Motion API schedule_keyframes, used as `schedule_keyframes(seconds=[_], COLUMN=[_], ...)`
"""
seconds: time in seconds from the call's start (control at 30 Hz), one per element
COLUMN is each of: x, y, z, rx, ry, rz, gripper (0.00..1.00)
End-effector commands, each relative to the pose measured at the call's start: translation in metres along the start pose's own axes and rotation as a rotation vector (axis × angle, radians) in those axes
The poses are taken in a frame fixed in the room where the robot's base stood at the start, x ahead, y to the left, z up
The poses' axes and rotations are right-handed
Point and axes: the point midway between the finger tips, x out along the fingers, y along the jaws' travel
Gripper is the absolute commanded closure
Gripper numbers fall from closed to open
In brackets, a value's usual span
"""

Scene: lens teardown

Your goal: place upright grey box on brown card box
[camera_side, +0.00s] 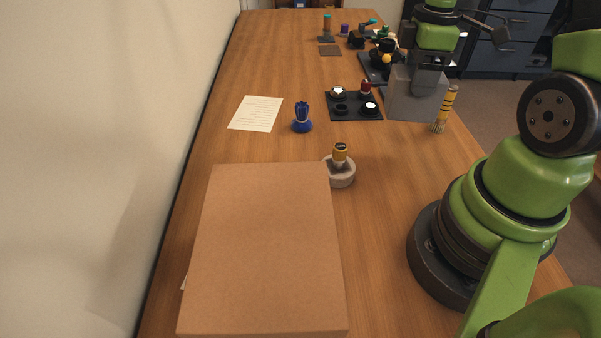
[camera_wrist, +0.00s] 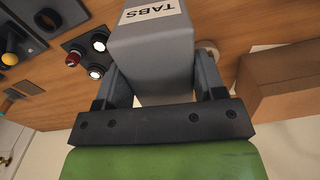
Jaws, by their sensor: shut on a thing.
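The grey box (camera_side: 415,95) is at the right edge of the table in the side view. In the wrist view the grey box (camera_wrist: 152,55) fills the space between my fingers and carries a "TABS" label. My gripper (camera_side: 424,70) is shut on it from above; the fingers (camera_wrist: 160,85) press on both sides. I cannot tell if its base touches the table. The brown card box (camera_side: 265,250) lies in the near left, closed, with a bare flat top. Its edge shows at the right of the wrist view (camera_wrist: 280,75). My gripper is well away from it.
A black tray (camera_side: 372,116) with lens parts sits just left of the grey box. A yellow-handled brush (camera_side: 446,108) stands close on its right. A blue blower (camera_side: 302,120), a paper sheet (camera_side: 256,114) and a round holder with a yellow-topped item (camera_side: 340,172) are nearer the card box.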

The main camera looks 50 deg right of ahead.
Motion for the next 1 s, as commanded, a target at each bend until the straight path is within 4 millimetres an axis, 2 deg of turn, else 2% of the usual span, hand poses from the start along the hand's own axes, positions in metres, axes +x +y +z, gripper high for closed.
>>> schedule_keyframes(seconds=[0.17, 0.27, 0.37, 0.5, 0.57, 0.7, 0.83, 1.0], x=[-0.010, -0.021, -0.034, -0.053, -0.062, -0.082, -0.101, -0.120], y=[-0.006, -0.018, -0.039, -0.079, -0.100, -0.155, -0.209, -0.265], z=[-0.035, -0.071, -0.108, -0.153, -0.170, -0.199, -0.214, -0.216], rx=[-0.134, -0.270, -0.418, -0.622, -0.707, -0.906, -1.078, -1.243], ry=[-0.001, -0.003, -0.005, -0.007, -0.007, -0.007, -0.004, 0.001], rz=[0.003, 0.004, 0.005, 0.006, 0.006, 0.008, 0.008, 0.006], gripper=[0.66, 0.66, 0.66, 0.66, 0.66, 0.66, 0.66, 0.66])
